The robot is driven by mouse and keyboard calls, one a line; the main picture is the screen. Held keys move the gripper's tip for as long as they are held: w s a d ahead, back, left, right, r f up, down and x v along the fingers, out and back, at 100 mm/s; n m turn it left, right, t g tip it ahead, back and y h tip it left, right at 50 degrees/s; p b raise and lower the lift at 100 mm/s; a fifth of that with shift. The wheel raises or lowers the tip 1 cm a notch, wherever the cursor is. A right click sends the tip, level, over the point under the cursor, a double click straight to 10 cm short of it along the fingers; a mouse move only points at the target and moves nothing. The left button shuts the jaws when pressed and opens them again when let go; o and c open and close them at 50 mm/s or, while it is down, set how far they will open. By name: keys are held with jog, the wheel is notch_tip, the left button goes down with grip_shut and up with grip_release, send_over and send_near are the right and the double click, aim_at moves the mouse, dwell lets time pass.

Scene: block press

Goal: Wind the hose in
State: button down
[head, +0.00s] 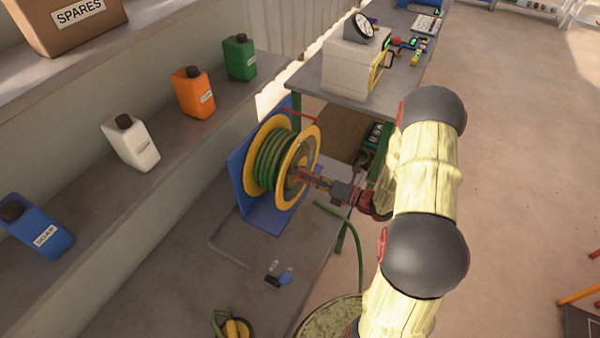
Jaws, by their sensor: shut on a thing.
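The hose reel (312,140) has yellow flanges and stands on a blue bracket (237,165) on the grey bench. Green hose (268,163) is wound on its drum in several turns. A loose length of green hose (357,245) hangs past the bench edge, below my gripper, towards a round greenish container (345,318). My gripper (308,179) is at the right face of the reel, near its hub, shut on what looks like the crank handle. The fingers hide most of the handle, so its exact shape cannot be told.
White (130,143), orange (194,93), green (240,58) and blue (38,228) jugs stand on the left ledge. A white machine with a gauge (350,65) is on the far bench. Small items (280,274) lie on the near bench. Open floor (520,150) is at right.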

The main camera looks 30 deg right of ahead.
aim_at(293, 161)
jog(key=shift+w+d+r+m+p, duration=0.45)
jog(key=shift+d+r+m+p, duration=0.2)
jog(key=shift+r+m+p, duration=0.4)
jog(key=shift+w+d+f+m+p, duration=0.1)
jog(key=shift+w+d+m+p, duration=0.2)
jog(key=shift+p, duration=0.45)
jog(key=shift+s, duration=0.1)
jog(key=c, duration=1.4)
grip_release()
jog(key=v, duration=1.2)
jog(key=shift+d, duration=0.1)
